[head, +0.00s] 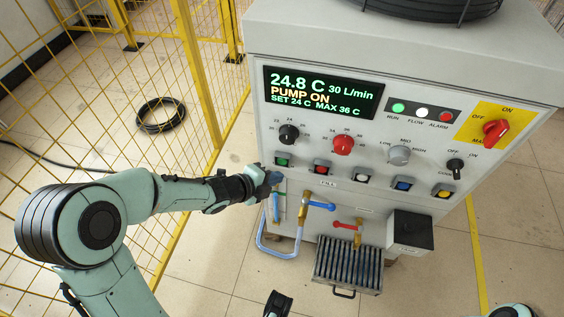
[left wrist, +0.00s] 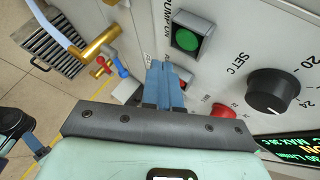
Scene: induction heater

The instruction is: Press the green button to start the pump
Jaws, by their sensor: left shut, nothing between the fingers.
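The green button (head: 283,161) sits in a dark square frame at the left end of the button row on the panel. It also shows clearly in the left wrist view (left wrist: 187,40), unobstructed. My left gripper (head: 276,177) is shut and empty, its blue fingertips just below the green button in the head view. In the left wrist view the closed fingers (left wrist: 165,78) are beside the button, not over it; whether they touch the panel I cannot tell. The display (head: 322,92) reads "PUMP ON". Part of my right gripper (head: 277,304) shows at the bottom edge; its jaws are unclear.
Red (head: 322,166), white (head: 361,174), blue (head: 403,183) and yellow (head: 443,191) buttons continue the row. Knobs sit above. A blue-handled valve (head: 318,205) and a clear hose (head: 272,243) are below the gripper. A yellow mesh fence (head: 150,95) stands left.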

